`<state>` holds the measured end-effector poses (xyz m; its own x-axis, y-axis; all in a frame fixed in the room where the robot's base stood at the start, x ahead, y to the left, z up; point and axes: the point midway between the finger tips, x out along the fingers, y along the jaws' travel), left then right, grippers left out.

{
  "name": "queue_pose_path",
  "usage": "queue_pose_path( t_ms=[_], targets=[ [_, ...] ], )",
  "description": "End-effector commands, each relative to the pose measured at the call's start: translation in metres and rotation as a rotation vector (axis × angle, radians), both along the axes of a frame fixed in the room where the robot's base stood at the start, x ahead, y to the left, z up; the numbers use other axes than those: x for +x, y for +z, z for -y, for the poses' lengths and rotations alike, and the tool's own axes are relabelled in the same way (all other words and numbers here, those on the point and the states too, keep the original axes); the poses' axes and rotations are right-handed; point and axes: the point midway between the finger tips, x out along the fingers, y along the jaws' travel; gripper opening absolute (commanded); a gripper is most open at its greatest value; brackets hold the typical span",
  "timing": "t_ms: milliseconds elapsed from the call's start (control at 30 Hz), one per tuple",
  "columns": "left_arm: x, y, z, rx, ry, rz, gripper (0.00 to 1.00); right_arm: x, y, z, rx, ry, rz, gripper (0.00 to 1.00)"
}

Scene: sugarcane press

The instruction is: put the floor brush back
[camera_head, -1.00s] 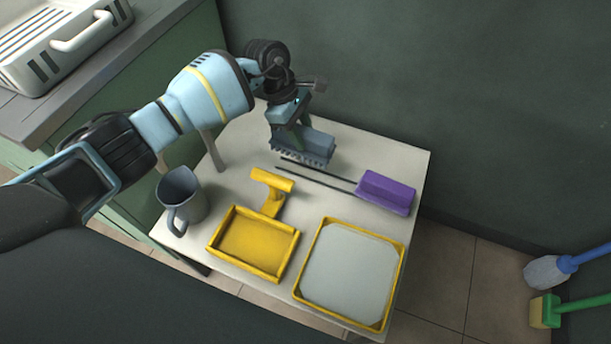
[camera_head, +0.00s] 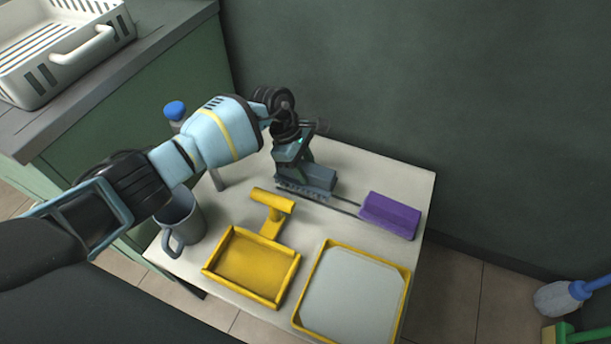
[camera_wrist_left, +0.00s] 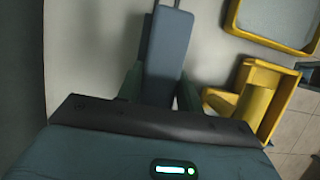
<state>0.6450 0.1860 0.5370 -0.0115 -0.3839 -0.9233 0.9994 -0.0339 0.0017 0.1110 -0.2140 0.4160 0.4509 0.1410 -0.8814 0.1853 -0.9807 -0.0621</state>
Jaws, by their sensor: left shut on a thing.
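The floor brush (camera_head: 319,178) is a blue-grey block with a row of short bristles along its lower edge. My left gripper (camera_head: 295,168) is shut on its left part, with the brush close over the far part of the white table (camera_head: 400,172). I cannot tell whether its bristles touch the tabletop. Two thin dark parallel strips (camera_head: 345,208) run on the table from the brush to a purple block (camera_head: 390,214). In the left wrist view the brush (camera_wrist_left: 168,45) sticks out from between the fingers (camera_wrist_left: 160,90). My right gripper is not in view.
A yellow dustpan (camera_head: 252,265) and a yellow-rimmed tray (camera_head: 350,295) lie at the table's front. A grey mug (camera_head: 180,222) stands at its left edge. A green wall (camera_head: 400,80) rises behind. A white basket (camera_head: 65,50) sits on the left counter.

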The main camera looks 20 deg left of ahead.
Motion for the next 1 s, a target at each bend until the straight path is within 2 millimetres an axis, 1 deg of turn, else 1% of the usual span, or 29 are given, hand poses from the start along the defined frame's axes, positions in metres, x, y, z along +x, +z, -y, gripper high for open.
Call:
queue_pose_path(
  t_ms=[200,267,567,867,900,1000],
  targets=[
    [-0.001,-0.029,0.001,-0.001,0.000,-0.004,0.18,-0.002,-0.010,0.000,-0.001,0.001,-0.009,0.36],
    [-0.001,-0.035,0.001,-0.001,0.000,-0.003,0.18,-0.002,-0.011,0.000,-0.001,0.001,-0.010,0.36],
    [0.000,-0.035,0.000,0.000,-0.001,0.000,0.18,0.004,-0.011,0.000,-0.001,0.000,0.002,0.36],
    [0.000,-0.044,0.000,0.000,0.000,-0.001,0.18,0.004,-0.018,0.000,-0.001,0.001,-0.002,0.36],
    [-0.001,-0.044,0.000,0.000,0.000,-0.001,0.39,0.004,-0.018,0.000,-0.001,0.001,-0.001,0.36],
    [-0.001,-0.043,0.000,0.000,0.000,-0.001,0.52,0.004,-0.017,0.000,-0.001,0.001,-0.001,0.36]
  ],
)
